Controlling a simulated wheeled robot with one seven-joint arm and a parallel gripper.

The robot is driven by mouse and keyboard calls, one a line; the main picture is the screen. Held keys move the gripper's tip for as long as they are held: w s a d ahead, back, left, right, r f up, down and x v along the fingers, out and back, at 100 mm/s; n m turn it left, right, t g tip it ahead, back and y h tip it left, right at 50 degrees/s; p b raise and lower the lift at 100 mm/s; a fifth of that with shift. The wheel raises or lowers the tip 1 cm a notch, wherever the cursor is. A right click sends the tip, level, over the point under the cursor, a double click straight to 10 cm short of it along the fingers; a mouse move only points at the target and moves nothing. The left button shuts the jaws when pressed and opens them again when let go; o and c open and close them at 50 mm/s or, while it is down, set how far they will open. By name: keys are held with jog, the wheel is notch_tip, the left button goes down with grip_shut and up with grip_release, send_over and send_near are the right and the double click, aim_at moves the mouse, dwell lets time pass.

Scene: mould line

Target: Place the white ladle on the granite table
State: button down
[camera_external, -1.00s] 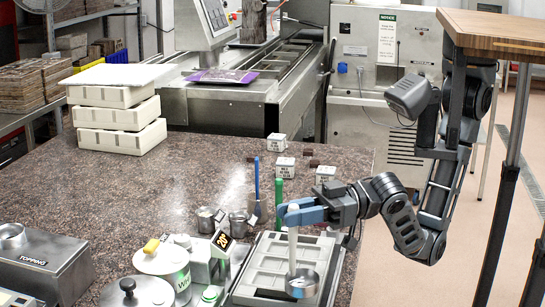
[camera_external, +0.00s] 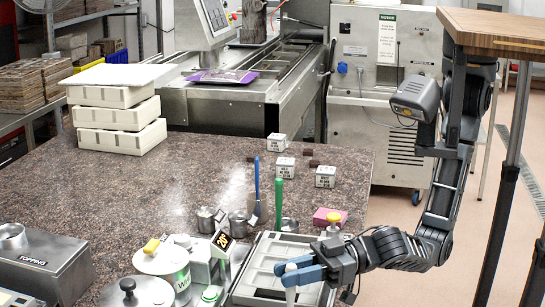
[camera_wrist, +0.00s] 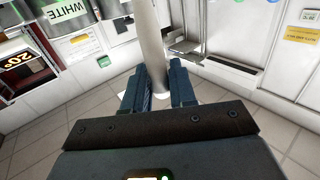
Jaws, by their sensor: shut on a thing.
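My gripper (camera_external: 300,272) is at the lower right in the external view, over the near right part of the work area. The ladle's bowl is out of frame below. In the wrist view the pale handle (camera_wrist: 152,40) stands between my blue fingers (camera_wrist: 163,85). The speckled brown granite table (camera_external: 130,195) fills the middle and left, with a wide bare area.
A grey mould tray (camera_external: 262,262) lies beside my gripper. Metal cups (camera_external: 238,224), a blue spatula (camera_external: 257,190), a green spatula (camera_external: 278,205) and a pink box (camera_external: 328,218) stand behind it. White moulds (camera_external: 120,117) are stacked at back left.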

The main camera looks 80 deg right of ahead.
jog(key=c, duration=0.9)
grip_release()
jog(key=shift+f, duration=0.1)
jog(key=shift+r, duration=0.2)
jog(key=b+v, duration=0.2)
jog(key=v, duration=1)
